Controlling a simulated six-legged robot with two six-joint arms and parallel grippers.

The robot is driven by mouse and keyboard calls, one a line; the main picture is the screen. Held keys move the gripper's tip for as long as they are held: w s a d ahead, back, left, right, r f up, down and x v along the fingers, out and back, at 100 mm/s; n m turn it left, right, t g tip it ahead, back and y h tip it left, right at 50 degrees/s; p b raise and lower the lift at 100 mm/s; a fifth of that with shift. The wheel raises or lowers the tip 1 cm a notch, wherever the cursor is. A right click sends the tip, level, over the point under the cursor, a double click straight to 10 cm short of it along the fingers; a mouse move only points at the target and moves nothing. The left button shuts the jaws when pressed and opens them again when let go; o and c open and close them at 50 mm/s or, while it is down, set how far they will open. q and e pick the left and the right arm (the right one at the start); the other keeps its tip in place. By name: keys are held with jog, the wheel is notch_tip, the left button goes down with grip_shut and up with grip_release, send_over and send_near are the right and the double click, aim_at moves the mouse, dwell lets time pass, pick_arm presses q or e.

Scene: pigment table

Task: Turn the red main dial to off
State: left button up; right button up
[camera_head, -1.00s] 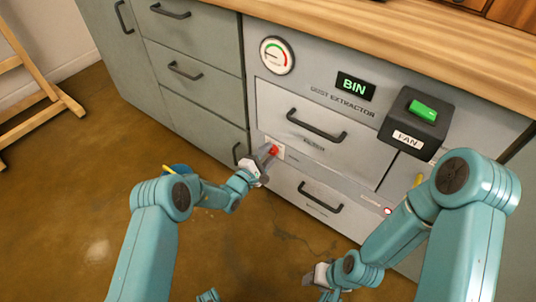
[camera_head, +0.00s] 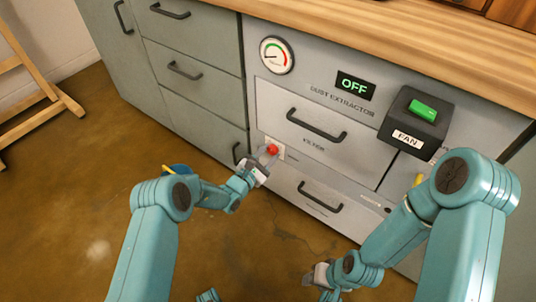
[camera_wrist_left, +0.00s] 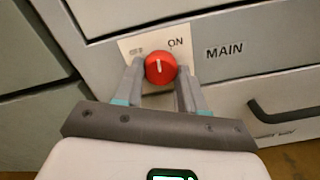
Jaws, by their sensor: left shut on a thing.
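The red main dial (camera_head: 272,149) sits on a pale plate on the front of the dust extractor. In the left wrist view the dial (camera_wrist_left: 160,67) shows a white mark pointing roughly up. "ON" is printed at the plate's upper right, and a faint label is at its left. My left gripper (camera_head: 265,157) has one finger on each side of the dial and is shut on it. The display (camera_head: 356,86) reads "OFF". My right gripper (camera_head: 318,275) is low, near the floor and away from the dial; its jaws are too small to read.
A round gauge (camera_head: 277,55) is at the upper left of the extractor. A black fan box (camera_head: 415,121) with a green switch juts out at the right. Drawer handles (camera_head: 317,125) stick out above and below the dial. Open floor lies in front.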

pick_arm(q)
jog(key=n, duration=0.5)
jog(key=shift+n, duration=2.5)
jog(key=shift+s+d, duration=0.1)
jog(key=o, duration=1.1)
jog(key=shift+f, duration=0.1)
jog(key=p+v, duration=0.5)
jog(key=v, duration=1.1)
jog(key=shift+s+p, duration=0.15)
jog(key=shift+p, duration=0.2)
